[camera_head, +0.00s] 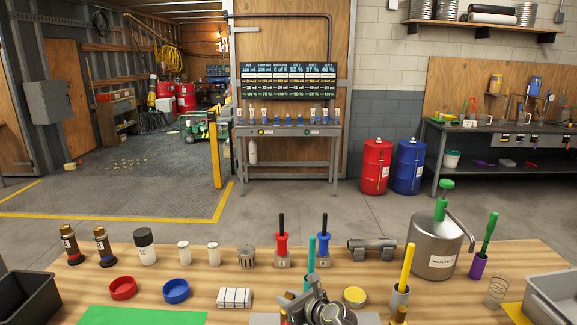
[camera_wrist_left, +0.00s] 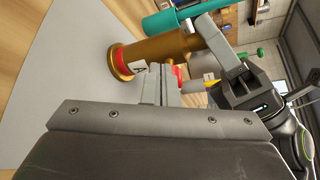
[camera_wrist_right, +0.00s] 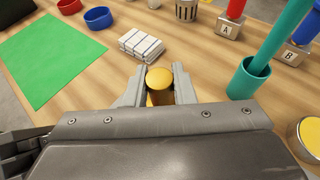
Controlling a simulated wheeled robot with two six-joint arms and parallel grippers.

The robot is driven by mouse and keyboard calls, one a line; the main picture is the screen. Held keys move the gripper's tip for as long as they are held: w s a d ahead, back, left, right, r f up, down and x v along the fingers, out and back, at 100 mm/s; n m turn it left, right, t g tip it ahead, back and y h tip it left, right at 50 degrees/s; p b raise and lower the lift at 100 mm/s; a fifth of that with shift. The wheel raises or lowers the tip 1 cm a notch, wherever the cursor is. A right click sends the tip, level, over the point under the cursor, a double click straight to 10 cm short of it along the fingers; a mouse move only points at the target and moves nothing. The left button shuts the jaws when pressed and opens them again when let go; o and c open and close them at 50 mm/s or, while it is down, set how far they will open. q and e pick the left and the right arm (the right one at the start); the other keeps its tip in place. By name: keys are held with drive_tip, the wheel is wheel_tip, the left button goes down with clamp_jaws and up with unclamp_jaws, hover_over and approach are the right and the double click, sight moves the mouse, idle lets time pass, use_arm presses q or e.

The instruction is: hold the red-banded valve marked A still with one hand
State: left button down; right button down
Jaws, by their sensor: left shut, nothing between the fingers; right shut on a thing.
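The brass valve (camera_wrist_left: 150,50) with a red band near its base and a label A stands on a grey mat in the left wrist view. My right gripper (camera_wrist_right: 158,90) is shut on the valve's upper part; the rounded brass top shows between its fingers in the right wrist view. That gripper also shows in the head view (camera_head: 312,286), where the valve is mostly hidden. My left gripper (camera_wrist_left: 160,84) is shut and empty, its fingertips low beside the valve, close to the label. I cannot tell whether they touch it.
A teal cup (camera_wrist_right: 247,78) with a teal stick stands near my right gripper. A yellow-topped tin (camera_head: 355,296) and a steel water dispenser (camera_head: 434,247) stand to the right.

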use_arm(q)
drive_tip(key=shift+d, duration=0.35)
idle(0.7)
drive_tip(key=shift+d+r, duration=0.1)
drive_tip(key=shift+r, duration=0.1)
drive_tip(key=shift+d+r, duration=0.4)
drive_tip(key=shift+r, duration=0.3)
drive_tip(key=shift+d, duration=0.15)
idle(0.4)
drive_tip(key=shift+r, duration=0.15)
drive_tip(key=s, duration=0.6)
drive_tip(key=shift+a+r, duration=0.25)
drive_tip(key=shift+a, duration=0.2)
drive_tip(key=shift+s, duration=0.1)
